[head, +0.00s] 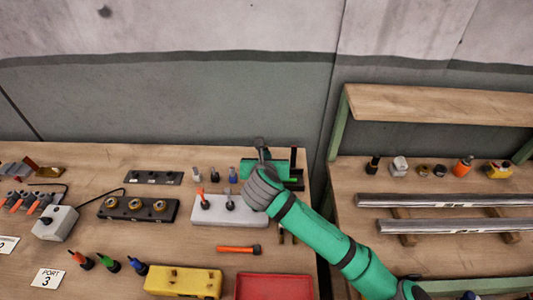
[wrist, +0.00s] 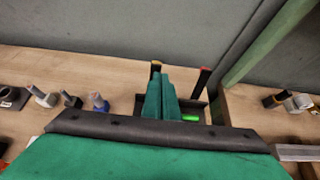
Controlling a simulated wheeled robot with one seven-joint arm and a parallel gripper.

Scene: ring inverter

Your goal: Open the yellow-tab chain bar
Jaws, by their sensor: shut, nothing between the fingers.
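In the wrist view, my gripper (wrist: 161,80) is shut and empty, its green fingers together over a dark fixture (wrist: 141,103) at the bench's back edge. A dark upright bar with a yellow-orange tip (wrist: 155,66) stands just behind the fingers. It is mostly hidden by them, and I cannot tell whether they touch. A second dark upright bar with a red tip (wrist: 203,77) stands to the right. A bright green piece (wrist: 190,117) shows low between the fingers and that bar. In the head view, my gripper (head: 265,168) hides most of the fixture; a black upright (head: 293,160) shows.
Small bottles (head: 213,174) stand left of my gripper. A pale block with levers (head: 218,210), a yellow block (head: 183,281) and a red tray (head: 274,287) lie nearer. A wall is close behind. A second bench (head: 350,220) with metal rails is at right.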

